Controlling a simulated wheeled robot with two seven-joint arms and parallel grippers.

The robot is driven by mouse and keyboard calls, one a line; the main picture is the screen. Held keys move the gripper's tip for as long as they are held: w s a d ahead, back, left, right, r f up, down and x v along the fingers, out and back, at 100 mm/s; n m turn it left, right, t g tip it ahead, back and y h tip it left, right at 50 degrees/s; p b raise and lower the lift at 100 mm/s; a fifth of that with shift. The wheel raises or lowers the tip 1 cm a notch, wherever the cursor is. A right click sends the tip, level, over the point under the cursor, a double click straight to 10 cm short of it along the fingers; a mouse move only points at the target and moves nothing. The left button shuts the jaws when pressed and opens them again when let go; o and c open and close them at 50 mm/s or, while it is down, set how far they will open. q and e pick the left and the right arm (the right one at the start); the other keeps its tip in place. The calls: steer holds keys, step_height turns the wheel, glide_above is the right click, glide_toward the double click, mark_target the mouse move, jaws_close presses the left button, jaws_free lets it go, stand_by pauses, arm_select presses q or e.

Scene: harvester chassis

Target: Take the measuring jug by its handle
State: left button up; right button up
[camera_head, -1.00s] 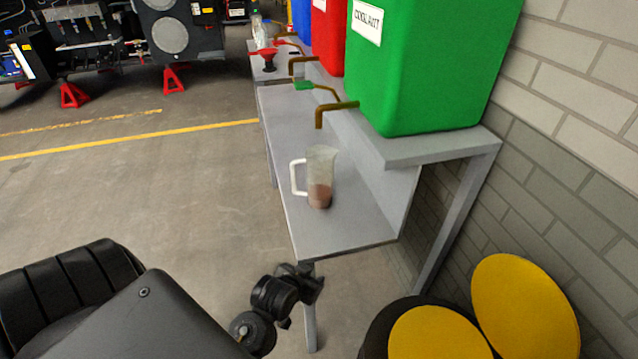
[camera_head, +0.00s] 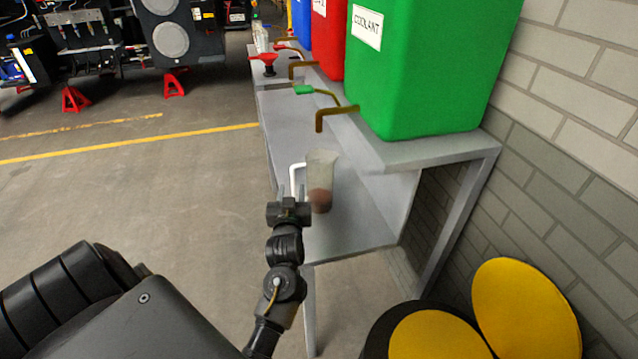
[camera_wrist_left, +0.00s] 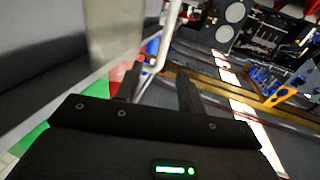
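The measuring jug (camera_head: 322,172) is clear with a brownish liquid low inside. It stands upright on the lower shelf of the grey bench, its white handle (camera_head: 293,177) on the left side. My left gripper (camera_head: 291,193) is open at the handle, with its fingers pointing away from me. In the left wrist view, the white handle (camera_wrist_left: 162,50) shows between the two spread fingers, near their tips, and the jug body (camera_wrist_left: 115,35) is beside it at upper left. The gripper hides the handle's lower part in the head view. My right gripper is not in view.
Above the shelf, a raised ledge (camera_head: 440,149) carries the green coolant container (camera_head: 430,70) and a red one (camera_head: 327,40). A brown spout (camera_head: 336,114) hangs just above and behind the jug. A red funnel (camera_head: 264,60) stands farther back. Open floor lies left of the bench.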

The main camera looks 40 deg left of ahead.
mark_target(292, 176)
arm_select(q)
steer(key=x, duration=0.5)
steer(key=shift+p, duration=0.35)
steer(key=shift+w+a+r, duration=0.1)
steer(key=shift+w+a, duration=0.1)
steer(key=shift+w, duration=0.05)
steer(key=p+x, duration=0.1)
steer(key=x, duration=0.2)
steer(key=shift+w+a+p, duration=0.2)
steer(key=shift+a+p, duration=0.1)
steer(key=shift+a, duration=0.05)
steer(key=shift+w+a+f, duration=0.25)
steer(key=shift+w, duration=0.1)
steer(key=shift+d, duration=0.1)
jaws_close()
